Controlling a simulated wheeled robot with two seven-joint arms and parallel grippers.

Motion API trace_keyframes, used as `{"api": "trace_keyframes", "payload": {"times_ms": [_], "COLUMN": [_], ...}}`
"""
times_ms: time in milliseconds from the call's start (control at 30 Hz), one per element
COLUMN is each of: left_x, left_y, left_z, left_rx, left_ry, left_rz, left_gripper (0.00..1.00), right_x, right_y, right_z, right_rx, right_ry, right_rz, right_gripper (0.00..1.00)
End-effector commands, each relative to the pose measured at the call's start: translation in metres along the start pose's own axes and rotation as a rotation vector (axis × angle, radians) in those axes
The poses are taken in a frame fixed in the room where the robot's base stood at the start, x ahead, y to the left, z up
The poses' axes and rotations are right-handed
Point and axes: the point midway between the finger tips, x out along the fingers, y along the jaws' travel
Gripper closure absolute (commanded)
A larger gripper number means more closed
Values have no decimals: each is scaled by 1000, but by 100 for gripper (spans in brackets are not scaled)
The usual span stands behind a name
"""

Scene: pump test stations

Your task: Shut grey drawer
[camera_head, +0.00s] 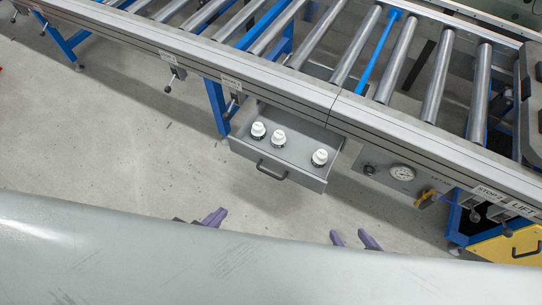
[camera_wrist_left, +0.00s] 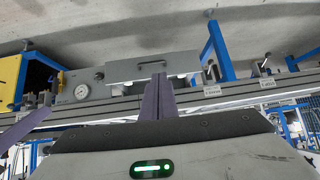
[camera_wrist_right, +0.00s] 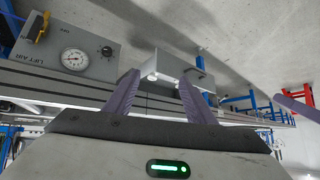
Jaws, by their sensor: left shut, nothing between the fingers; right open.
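The grey drawer (camera_head: 306,173) is pulled out under the conveyor's side rail, with a dark bar handle (camera_head: 270,171) on its front. Three white-capped items (camera_head: 278,138) stand inside it. My left gripper (camera_head: 215,217) is shut and empty, in front of the drawer and apart from it. In the left wrist view its fingers (camera_wrist_left: 158,98) overlap the drawer front (camera_wrist_left: 130,70) in the picture. My right gripper (camera_head: 354,239) is open and empty, in front and to the right of the drawer. In the right wrist view the drawer (camera_wrist_right: 172,66) shows beyond its spread fingers (camera_wrist_right: 158,95).
The roller conveyor (camera_head: 310,45) runs above the drawer. To the drawer's right is a panel with a pressure gauge (camera_head: 402,173) and a yellow valve handle (camera_head: 425,198). A yellow box (camera_head: 505,249) stands at the lower right. Grey floor (camera_head: 130,130) is clear on the left.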

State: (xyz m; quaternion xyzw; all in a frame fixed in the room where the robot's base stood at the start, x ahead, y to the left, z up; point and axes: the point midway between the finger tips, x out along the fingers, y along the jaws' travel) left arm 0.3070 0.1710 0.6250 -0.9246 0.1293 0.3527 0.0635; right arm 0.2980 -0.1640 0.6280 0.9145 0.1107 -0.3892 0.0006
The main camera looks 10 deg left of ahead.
Motion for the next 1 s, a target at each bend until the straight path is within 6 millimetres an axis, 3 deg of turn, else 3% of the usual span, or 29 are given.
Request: {"api": "trace_keyframes", "payload": {"times_ms": [33, 200, 400, 533, 700, 1000], "left_x": [25, 84, 134, 151, 158, 174], "left_y": [-6, -24, -42, -51, -56, -56], "left_z": [15, 24, 28, 30, 28, 9], "left_rx": [87, 497, 998, 1246, 1437, 1493], "left_ry": [40, 232, 446, 542, 609, 631], "left_rz": [-9, -77, -242, -366, -483, -526], "left_gripper": [100, 100, 100, 100, 100, 100], "right_x": [20, 61, 99, 115, 123, 127], "right_y": [0, -5, -13, -18, -22, -26], "right_z": [14, 40, 64, 74, 80, 81], "right_rx": [1, 9, 16, 18, 18, 11], "right_ry": [4, 7, 9, 9, 8, -7], "right_rz": [-6, -34, -72, -93, -110, -125], "right_gripper": [50, 50, 50, 50, 50, 50]}}
